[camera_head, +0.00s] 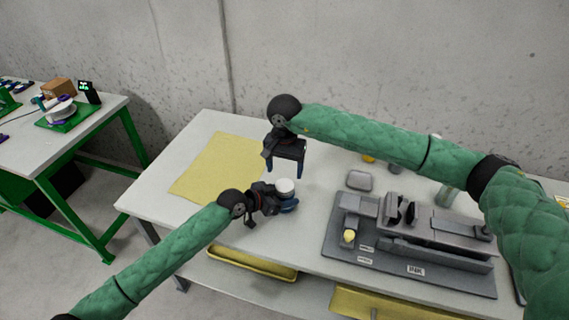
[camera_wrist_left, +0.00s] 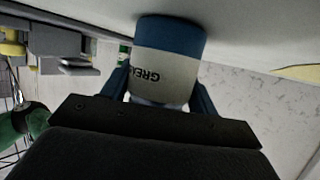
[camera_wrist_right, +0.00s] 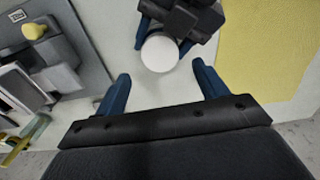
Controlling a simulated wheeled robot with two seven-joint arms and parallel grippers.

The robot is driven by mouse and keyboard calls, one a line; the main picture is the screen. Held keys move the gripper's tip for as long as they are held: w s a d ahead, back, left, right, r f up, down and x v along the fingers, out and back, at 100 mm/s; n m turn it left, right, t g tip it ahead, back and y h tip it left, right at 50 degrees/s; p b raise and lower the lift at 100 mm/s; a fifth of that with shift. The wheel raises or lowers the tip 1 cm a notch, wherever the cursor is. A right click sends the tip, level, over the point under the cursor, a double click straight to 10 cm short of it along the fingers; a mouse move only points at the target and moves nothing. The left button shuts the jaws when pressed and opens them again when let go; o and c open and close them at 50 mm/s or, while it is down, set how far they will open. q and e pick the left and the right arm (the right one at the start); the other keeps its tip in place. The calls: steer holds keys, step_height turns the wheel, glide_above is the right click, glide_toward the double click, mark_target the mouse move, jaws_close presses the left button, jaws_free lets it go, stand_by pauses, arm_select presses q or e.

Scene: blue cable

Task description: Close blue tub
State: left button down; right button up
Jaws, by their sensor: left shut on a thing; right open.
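The blue tub (camera_wrist_left: 170,42) has a blue band, a white part with dark lettering, and a white top. In the head view its white lid (camera_head: 285,186) shows on top, and the tub is upright on the table. My left gripper (camera_head: 287,205) is shut around the tub's side; its blue fingers flank the tub in the left wrist view. My right gripper (camera_head: 286,170) is open and empty, pointing down above and just behind the tub. In the right wrist view the round white lid (camera_wrist_right: 160,52) lies ahead, between and beyond the open fingertips (camera_wrist_right: 158,85). Whether the lid is tight cannot be told.
A yellow mat (camera_head: 215,166) lies on the table to the left. A grey fixture board (camera_head: 400,262) with blocks and a vise-like device stands at right. A small grey box (camera_head: 360,180) and a bottle (camera_head: 447,195) stand behind it. Bare white table (camera_head: 310,215) surrounds the tub.

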mark_target(284, 185)
steer(key=shift+f, duration=3.25)
steer(key=shift+c, duration=0.4)
steer(key=c, duration=0.9)
steer(key=m, duration=0.7)
steer(key=shift+m, duration=0.3)
steer(key=m, duration=0.9)
